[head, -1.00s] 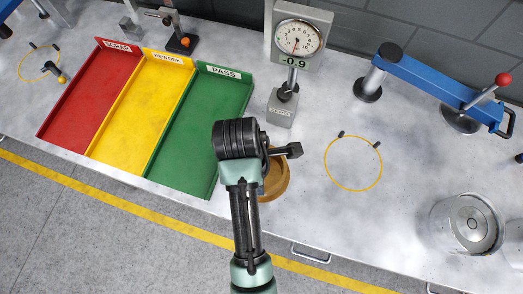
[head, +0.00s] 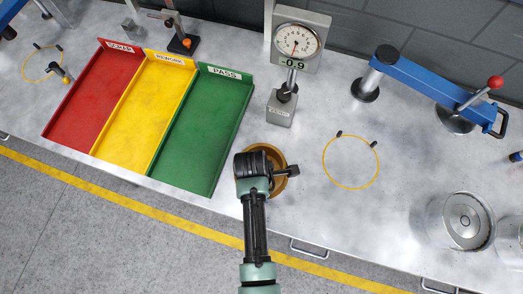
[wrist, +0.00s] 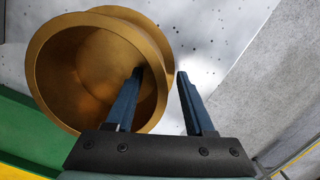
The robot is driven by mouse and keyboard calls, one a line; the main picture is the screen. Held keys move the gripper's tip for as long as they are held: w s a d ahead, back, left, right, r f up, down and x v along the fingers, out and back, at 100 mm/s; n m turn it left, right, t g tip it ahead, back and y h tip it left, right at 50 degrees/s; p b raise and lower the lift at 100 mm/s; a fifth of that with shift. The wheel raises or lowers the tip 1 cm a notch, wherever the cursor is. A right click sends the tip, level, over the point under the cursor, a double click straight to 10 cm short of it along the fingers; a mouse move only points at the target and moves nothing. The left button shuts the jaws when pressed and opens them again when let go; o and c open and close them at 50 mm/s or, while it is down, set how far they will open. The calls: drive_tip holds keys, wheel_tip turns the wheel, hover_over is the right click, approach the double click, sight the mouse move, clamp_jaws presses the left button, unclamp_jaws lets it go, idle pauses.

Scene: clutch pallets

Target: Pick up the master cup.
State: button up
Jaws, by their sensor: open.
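The master cup, which I take to be the brass-coloured round cup (wrist: 95,75), shows large at the left of the wrist view with its open mouth facing the camera. In the head view the cup (head: 281,181) stands on the bench near its front edge, partly hidden under my arm's dark end. My gripper (wrist: 159,74) is open. In the wrist view its left finger overlaps the cup's mouth and its right finger is outside the wall, so the rim lies between them. Contact cannot be told.
Red scrap (head: 92,100), yellow rework (head: 145,105) and green pass (head: 205,135) trays lie to the left. A dial gauge stand (head: 281,108) is behind the cup. A yellow ring marking (head: 325,170) is to the right, on clear bench. A silver drum (head: 466,222) stands farther right.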

drive_tip(key=shift+f, duration=0.4)
clamp_jaws()
drive_tip(key=shift+d, duration=0.1)
idle(0.9)
drive_tip(key=shift+w+r, duration=0.15)
